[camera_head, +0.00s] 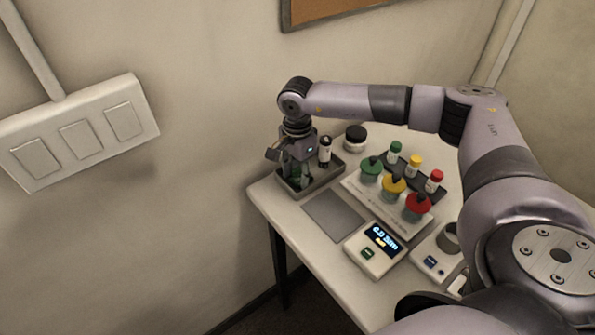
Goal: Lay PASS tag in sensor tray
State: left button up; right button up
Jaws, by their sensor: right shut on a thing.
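The tray (291,188), grey with a raised rim, sits at the table's far left corner. My right gripper (294,170) points down over its left part, low and close to the tray floor. It is shut on a small dark green piece (304,175), which looks like the PASS tag; the fingers hide most of it, and I cannot tell whether it touches the tray. A small black-and-white cylinder (325,150) stands upright at the tray's right side, beside the gripper. My left gripper is not in view.
A white rack (422,224) holds green, yellow and red knobs; several capped vials stand behind it. A black-lidded jar (355,138) stands near the tray. In front are a flat grey pad (333,214) and a lit display device (374,262). My right arm spans above the table.

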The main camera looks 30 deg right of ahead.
aim_at(297, 179)
jog(key=shift+f, duration=0.15)
jog(key=o, duration=0.6)
jog(key=shift+c, duration=0.2)
jog(key=shift+r, duration=0.35)
notch_tip(297, 179, up, 12)
jog(key=b, duration=0.3)
jog(key=shift+f, duration=0.15)
